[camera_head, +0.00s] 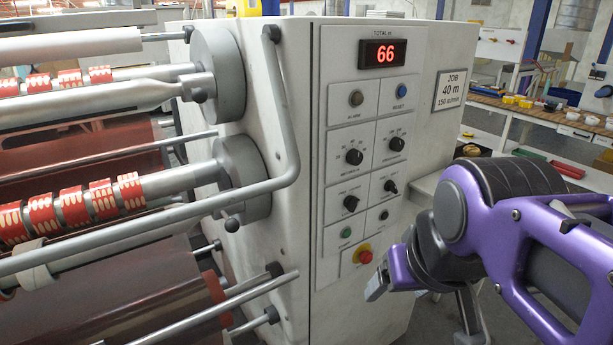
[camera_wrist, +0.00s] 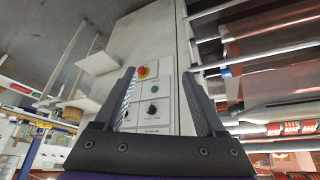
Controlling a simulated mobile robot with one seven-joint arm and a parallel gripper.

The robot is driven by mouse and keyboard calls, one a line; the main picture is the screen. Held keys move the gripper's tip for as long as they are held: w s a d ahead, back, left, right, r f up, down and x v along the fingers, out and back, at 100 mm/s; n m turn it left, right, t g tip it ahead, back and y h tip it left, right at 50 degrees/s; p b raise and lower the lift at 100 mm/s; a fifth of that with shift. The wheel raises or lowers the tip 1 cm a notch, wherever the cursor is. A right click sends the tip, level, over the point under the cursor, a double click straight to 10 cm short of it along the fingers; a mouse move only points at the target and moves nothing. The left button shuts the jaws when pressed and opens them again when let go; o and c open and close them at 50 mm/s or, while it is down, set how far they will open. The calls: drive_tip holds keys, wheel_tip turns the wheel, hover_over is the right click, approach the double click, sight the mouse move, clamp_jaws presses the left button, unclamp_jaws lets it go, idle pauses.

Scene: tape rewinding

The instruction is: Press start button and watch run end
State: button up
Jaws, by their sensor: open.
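The machine's control panel (camera_head: 362,150) has a red-digit display (camera_head: 385,54) reading 66 under "TOTAL m". A green button (camera_head: 346,232) sits low on the panel, its label too small to read; it also shows in the wrist view (camera_wrist: 154,88). A black button (camera_head: 384,214) is to its right. A red mushroom button (camera_head: 365,257) on a yellow ring is below; the wrist view shows it too (camera_wrist: 143,71). My gripper (camera_head: 376,287) is at the lower right of the panel, apart from it. In the wrist view its fingers (camera_wrist: 160,78) are spread and empty, framing the lower panel.
A blue reset button (camera_head: 400,91) and several knobs are higher up. A bent grey handrail (camera_head: 279,110) and rollers with red-and-white tape (camera_head: 85,204) stand left. A workbench (camera_head: 540,112) is behind at right.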

idle(0.5)
clamp_jaws()
idle(1.5)
